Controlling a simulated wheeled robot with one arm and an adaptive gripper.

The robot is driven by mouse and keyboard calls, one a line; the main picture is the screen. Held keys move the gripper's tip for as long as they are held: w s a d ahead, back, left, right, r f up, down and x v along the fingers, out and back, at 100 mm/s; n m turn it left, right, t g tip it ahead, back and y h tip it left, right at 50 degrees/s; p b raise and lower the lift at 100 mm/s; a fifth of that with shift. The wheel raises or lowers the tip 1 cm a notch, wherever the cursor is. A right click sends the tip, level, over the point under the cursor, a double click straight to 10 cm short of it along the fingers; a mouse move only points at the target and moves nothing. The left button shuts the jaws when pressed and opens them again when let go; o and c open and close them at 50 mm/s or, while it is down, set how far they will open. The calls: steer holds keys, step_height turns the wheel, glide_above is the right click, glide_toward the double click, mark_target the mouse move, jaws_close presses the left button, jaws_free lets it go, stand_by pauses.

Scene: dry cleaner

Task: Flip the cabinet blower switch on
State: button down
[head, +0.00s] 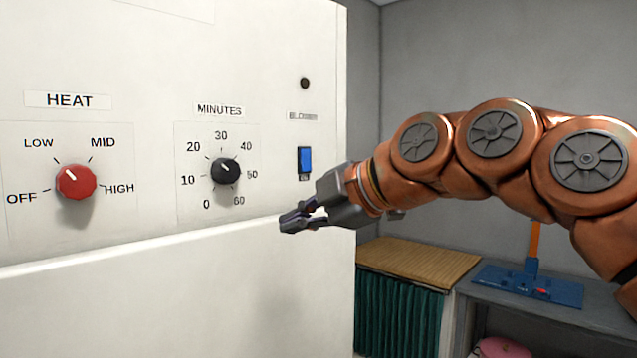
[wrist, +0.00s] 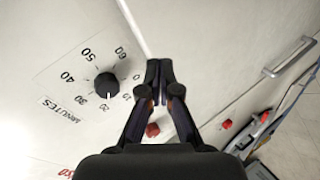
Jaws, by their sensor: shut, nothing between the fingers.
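The blower switch (head: 305,161) is a blue rocker on the white cabinet front, under a label that seems to read BLOWER and right of the minutes dial. A small dark round lamp (head: 305,83) sits above that label and looks unlit. My gripper (head: 286,222) is shut and empty, below and a little left of the switch in the head view, apart from it. In the wrist view my gripper (wrist: 159,70) points at the cabinet face beside the minutes dial (wrist: 106,85). The switch does not show in the wrist view. I cannot tell which way the rocker is tipped.
The red heat knob (head: 75,183) is at the left of the cabinet, and the black minutes knob (head: 225,171) is nearer the switch. A ledge runs below the dials. A shelf (head: 540,310) with a blue flat mop head (head: 528,285) stands at right.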

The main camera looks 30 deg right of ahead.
mark_target(308, 169)
steer(key=d+r+n+t, duration=0.1)
steer(key=d+r+t, duration=0.1)
steer(key=d+r, duration=0.2)
steer(key=s+d+r+n+t+b, duration=0.1)
steer(key=d+r, duration=0.3)
steer(key=d, duration=0.6)
steer(key=shift+s+d+n+t+h, duration=0.25)
steer(key=shift+n+t+h, duration=0.15)
steer(key=shift+t, duration=0.2)
steer(key=p+x, duration=0.5)
steer(key=x, duration=0.9)
steer(key=shift+a+r, duration=0.1)
steer(key=shift+r, duration=0.05)
